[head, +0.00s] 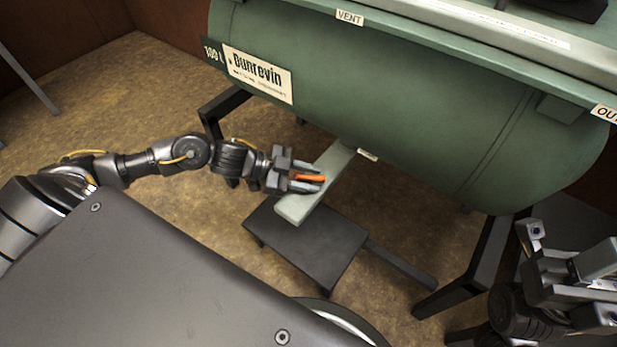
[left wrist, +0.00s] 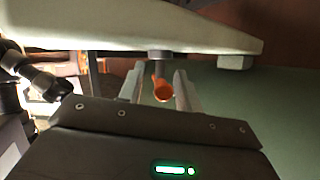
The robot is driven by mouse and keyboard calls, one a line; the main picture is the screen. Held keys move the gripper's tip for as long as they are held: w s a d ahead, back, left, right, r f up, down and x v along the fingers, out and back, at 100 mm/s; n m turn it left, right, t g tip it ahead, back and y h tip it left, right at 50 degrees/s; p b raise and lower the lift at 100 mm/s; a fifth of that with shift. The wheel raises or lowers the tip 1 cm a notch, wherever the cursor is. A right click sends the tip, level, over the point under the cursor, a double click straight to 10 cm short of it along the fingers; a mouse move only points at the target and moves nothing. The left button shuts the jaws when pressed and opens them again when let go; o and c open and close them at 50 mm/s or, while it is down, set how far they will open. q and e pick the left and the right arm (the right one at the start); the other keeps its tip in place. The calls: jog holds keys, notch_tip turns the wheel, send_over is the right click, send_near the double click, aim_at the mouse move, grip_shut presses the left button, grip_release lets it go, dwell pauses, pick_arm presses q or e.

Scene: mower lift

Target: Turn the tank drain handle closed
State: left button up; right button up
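The orange drain handle (head: 311,178) sits beside a pale grey-green bar (head: 293,207) below the green tank (head: 400,110). In the left wrist view the handle (left wrist: 161,89) hangs from a short grey stem (left wrist: 160,56) under a pale slab. My left gripper (head: 308,180) is at the handle, its fingers on either side of it. In the left wrist view my left gripper (left wrist: 160,90) shows a narrow gap between the handle and each finger. My right gripper (head: 590,285) is at the lower right, away from the handle; its finger opening is unclear.
A low dark platform (head: 305,250) stands under the bar. Dark tank legs (head: 485,265) stand at the right and left. Labels reading "VENT" (head: 349,17) and "Bunrevin" (head: 258,75) are on the tank. The brown floor (head: 110,100) at the left is clear.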

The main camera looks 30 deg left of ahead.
pick_arm(q)
grip_shut()
